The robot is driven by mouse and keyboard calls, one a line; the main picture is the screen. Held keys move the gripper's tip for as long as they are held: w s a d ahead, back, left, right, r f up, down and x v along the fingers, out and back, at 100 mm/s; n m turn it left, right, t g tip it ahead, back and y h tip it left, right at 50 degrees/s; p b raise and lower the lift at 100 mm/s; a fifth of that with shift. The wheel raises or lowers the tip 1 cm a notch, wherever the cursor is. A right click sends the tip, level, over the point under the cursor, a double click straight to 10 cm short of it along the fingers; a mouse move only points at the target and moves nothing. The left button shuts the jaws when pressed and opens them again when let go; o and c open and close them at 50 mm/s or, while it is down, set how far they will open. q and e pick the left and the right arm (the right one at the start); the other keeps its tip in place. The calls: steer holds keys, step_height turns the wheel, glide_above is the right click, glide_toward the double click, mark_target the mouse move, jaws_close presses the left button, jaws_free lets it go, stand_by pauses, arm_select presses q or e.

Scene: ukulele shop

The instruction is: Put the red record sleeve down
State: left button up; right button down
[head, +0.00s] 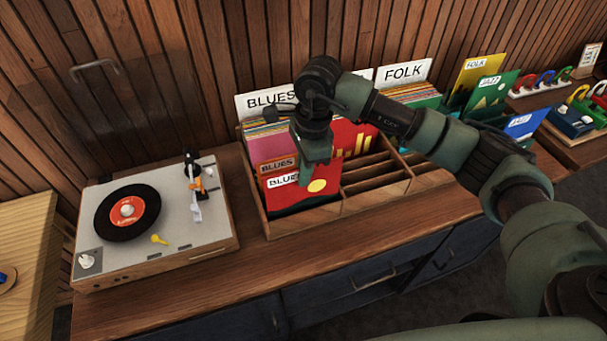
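A red record sleeve (320,187) with a BLUES label, a yellow dot and a dark lower part stands at the front of the blues compartment in the wooden record bin (300,220). Its lower edge is down behind the bin's front wall. My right gripper (314,172) points down at the sleeve's top edge, and a green finger overlaps its face there. The other finger is hidden, so I cannot tell whether the grip is shut. Another red sleeve (352,138) with yellow marks shows behind my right arm. My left gripper is not in view.
A turntable (215,225) with a black record stands left of the bin. Empty slots (375,178) lie right of the blues compartment. Folk and jazz sleeves (490,90) stand farther right. The counter's front strip (270,262) is clear. My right arm crosses above the bin.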

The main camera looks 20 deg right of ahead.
mark_target(304, 192)
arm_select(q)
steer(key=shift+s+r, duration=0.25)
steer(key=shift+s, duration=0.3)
arm_select(e)
steer(key=shift+f, duration=0.85)
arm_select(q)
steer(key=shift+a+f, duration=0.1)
arm_select(e)
steer(key=shift+f, duration=0.1)
arm_select(q)
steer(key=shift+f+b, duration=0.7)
steer(key=shift+b, duration=0.05)
arm_select(e)
steer(key=shift+f, duration=0.55)
steer(key=c, duration=1.6)
jaws_free()
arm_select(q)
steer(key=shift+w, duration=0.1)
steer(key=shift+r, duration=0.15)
arm_select(e)
steer(key=shift+r, duration=0.15)
